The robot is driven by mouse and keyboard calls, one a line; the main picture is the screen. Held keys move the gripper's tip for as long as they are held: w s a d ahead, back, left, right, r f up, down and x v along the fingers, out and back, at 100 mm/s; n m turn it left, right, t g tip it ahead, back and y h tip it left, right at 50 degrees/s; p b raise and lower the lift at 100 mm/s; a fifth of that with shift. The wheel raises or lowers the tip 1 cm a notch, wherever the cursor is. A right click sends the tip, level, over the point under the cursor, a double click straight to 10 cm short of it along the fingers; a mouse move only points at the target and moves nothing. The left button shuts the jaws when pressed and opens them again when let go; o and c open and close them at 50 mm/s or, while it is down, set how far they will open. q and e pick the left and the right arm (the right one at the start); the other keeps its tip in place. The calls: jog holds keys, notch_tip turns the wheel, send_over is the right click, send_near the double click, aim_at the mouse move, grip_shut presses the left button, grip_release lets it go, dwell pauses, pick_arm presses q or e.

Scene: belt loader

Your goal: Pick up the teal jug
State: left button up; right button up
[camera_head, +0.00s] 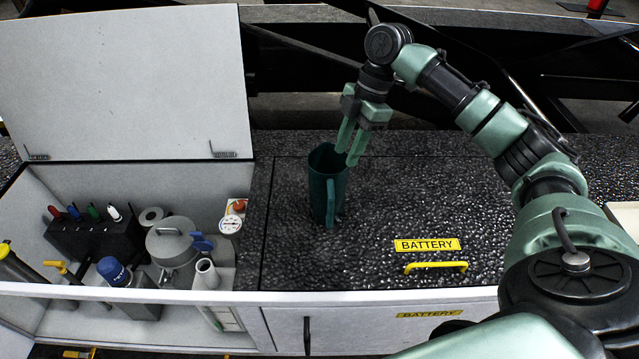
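The teal jug (322,190) stands upright on the dark textured top of the battery box, its open mouth facing up and its handle towards me. My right gripper (350,151) comes down from above at the jug's right rim. Its two light green fingers are spread apart, and one overlaps the jug's mouth in the picture. I cannot tell whether a finger is inside the jug or touching its wall. My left gripper is not in view.
The battery lid (420,215) has a yellow handle (436,266) and is clear right of the jug. At left, an open white bin (222,178) holds a grey canister (172,245), a gauge (231,223) and several tools. Its raised lid (125,80) stands behind.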

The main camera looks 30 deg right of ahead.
aim_at(336, 189)
jog(key=x, duration=0.2)
jog(key=shift+s+a+f+p, duration=0.1)
jog(key=shift+s+f+p, duration=0.1)
jog(key=shift+f+p, duration=0.15)
jog(key=x, duration=0.3)
jog(key=shift+s+a+p, duration=0.1)
jog(key=shift+s+p, duration=0.2)
jog(key=shift+s, duration=0.05)
jog(key=p+x, duration=0.1)
jog(key=x, duration=0.3)
jog(key=shift+a+f, duration=0.15)
jog(key=shift+f, duration=0.25)
jog(key=shift+w+f, duration=0.1)
jog(key=shift+f, duration=0.15)
grip_shut()
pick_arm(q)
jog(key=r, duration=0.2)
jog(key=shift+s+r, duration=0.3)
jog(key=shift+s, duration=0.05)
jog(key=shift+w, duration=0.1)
